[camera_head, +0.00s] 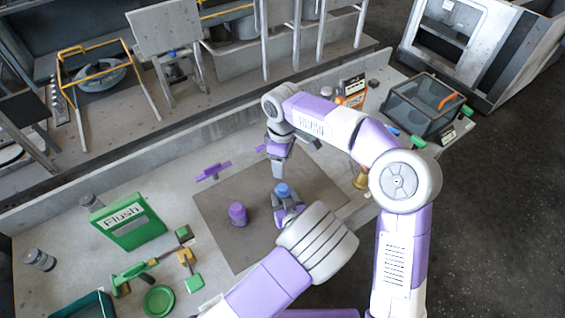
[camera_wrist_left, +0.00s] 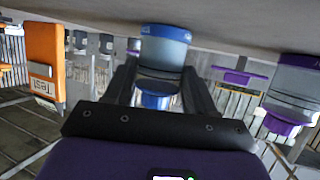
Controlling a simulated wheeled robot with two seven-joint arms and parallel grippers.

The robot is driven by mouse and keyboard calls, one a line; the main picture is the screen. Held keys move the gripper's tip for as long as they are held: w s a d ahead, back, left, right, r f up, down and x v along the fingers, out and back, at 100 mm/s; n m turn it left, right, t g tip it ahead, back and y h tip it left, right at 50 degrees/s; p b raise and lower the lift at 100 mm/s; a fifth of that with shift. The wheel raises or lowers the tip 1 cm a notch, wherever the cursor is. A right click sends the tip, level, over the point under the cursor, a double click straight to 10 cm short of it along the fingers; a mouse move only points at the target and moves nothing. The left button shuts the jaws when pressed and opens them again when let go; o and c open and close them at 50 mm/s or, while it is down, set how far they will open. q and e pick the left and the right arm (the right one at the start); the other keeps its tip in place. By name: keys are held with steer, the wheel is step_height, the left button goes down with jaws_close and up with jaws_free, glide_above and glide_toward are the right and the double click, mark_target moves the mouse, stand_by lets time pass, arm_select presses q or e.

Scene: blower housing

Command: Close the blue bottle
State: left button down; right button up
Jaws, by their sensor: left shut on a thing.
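The blue bottle stands upright on the brown mat (camera_head: 225,200), with its blue lid (camera_head: 283,190) on top in the head view. In the left wrist view, which is upside down, the blue bottle (camera_wrist_left: 165,45) hangs from the top with its blue lid (camera_wrist_left: 155,95) at the lower end. I cannot tell how tightly the lid sits.
A purple bottle (camera_head: 238,214) stands on the mat to the left, and a purple handle-like part (camera_head: 212,171) lies at the mat's back edge. A green box (camera_head: 130,222), tools and a green disc (camera_head: 159,300) are at left. A dark glass-sided box (camera_head: 422,105) stands at right.

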arm_select(q)
steer(key=shift+c, duration=1.4)
jaws_free()
steer(key=p+v, duration=0.1)
steer(key=v, duration=0.6)
steer(key=shift+s+r, duration=0.15)
steer(key=shift+s, duration=0.1)
